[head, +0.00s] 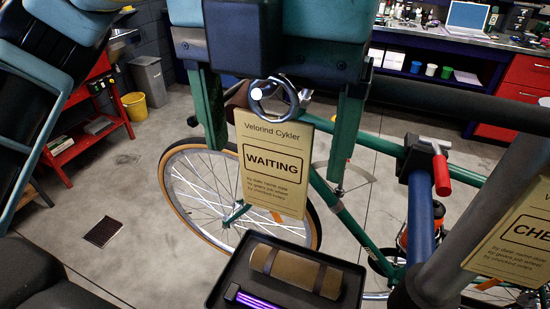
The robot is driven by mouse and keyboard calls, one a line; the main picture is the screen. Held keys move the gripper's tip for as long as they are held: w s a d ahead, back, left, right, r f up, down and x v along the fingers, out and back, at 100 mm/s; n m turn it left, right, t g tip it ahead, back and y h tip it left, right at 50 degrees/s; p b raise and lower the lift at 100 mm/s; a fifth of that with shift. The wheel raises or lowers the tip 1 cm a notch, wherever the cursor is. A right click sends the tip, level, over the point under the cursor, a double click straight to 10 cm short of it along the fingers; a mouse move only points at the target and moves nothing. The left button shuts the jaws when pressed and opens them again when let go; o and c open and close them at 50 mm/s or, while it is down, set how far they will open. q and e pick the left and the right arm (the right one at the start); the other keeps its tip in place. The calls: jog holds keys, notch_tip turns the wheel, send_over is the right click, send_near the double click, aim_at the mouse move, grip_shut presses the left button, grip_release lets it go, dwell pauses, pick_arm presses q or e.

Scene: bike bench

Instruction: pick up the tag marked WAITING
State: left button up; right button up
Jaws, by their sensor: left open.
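The tan tag marked WAITING (272,178) hangs in the middle of the head view, under a dark metal ring or hook (270,94). My left gripper (277,160) comes down from the top of the picture. Its two green fingers are spread wide, one on each side of the tag's upper part, with gaps between them and the tag. Nothing is held between them. The gripper's body hides what is above the ring. My right gripper does not show.
A second tag, partly cut off and starting "CHE" (520,232), hangs at the right edge. A green bicycle (343,212) stands behind. A black tray (356,268) with a brown roll (296,272) is below. A grey post (470,200) and red-handled tool (441,175) are at right.

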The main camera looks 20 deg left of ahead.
pick_arm(q)
jog(key=shift+f, duration=0.3)
jog(key=shift+s, duration=0.1)
jog(key=c, duration=1.1)
jog(key=shift+o, duration=0.2)
jog(key=shift+r, duration=0.1)
